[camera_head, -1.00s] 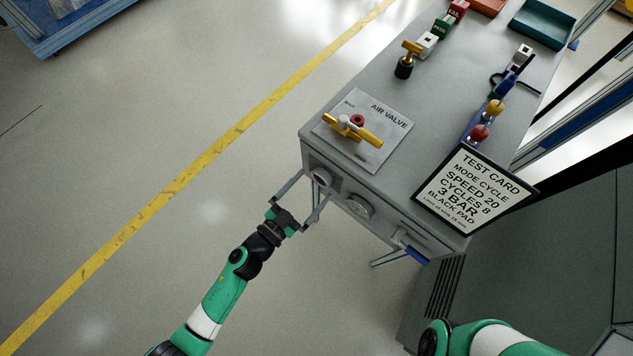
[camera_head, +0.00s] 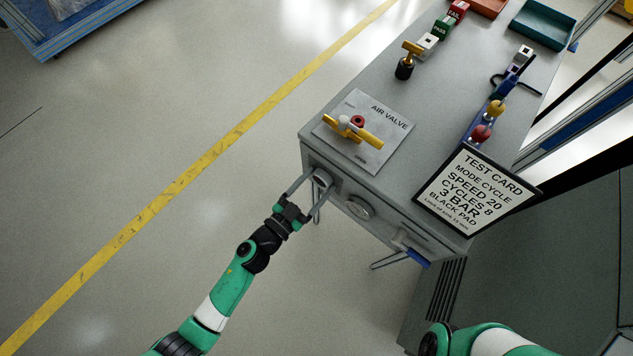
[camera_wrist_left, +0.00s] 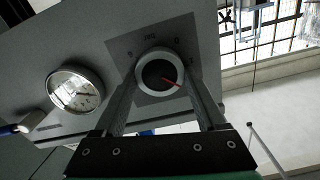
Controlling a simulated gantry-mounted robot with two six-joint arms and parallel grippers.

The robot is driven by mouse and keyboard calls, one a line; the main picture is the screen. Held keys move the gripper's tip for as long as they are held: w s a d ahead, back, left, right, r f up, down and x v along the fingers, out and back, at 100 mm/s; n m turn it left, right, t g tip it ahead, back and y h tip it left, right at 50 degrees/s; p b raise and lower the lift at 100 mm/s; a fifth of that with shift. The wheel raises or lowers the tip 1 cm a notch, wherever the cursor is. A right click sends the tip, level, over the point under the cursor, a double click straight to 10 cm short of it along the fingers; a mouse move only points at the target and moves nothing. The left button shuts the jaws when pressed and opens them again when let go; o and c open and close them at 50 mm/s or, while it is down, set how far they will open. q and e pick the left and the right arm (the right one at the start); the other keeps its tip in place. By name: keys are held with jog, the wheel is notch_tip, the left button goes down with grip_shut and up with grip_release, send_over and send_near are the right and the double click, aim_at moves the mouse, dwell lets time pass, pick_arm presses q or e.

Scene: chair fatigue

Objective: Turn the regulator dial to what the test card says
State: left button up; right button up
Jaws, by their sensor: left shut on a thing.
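The regulator dial (camera_wrist_left: 158,73) is a dark round knob with a pale ring and a red pointer, on the front face of the grey bench. It also shows at the bench's left front corner in the head view (camera_head: 322,178). My left gripper (camera_head: 310,185) has its two fingers on either side of the dial and is shut on it. In the left wrist view the pointer aims right and slightly down. The test card (camera_head: 476,193) reads "3 BAR", among other lines. My right gripper is out of view; only part of my right arm shows at the bottom right.
A round gauge (camera_wrist_left: 75,89) sits beside the dial on the front face. A yellow-handled air valve (camera_head: 352,129) is on the bench top (camera_head: 400,170). Colored blocks, knobs and trays stand further back. The floor left of the bench is clear.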

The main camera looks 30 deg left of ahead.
pick_arm(q)
jog(key=shift+m, duration=0.4)
jog(key=m, duration=0.3)
jog(key=shift+d+m, duration=0.1)
jog(key=shift+m, duration=0.2)
jog(key=shift+f+m, duration=0.1)
jog(key=shift+m, duration=2.1)
jog(key=o, duration=1.3)
jog(key=shift+s, duration=0.15)
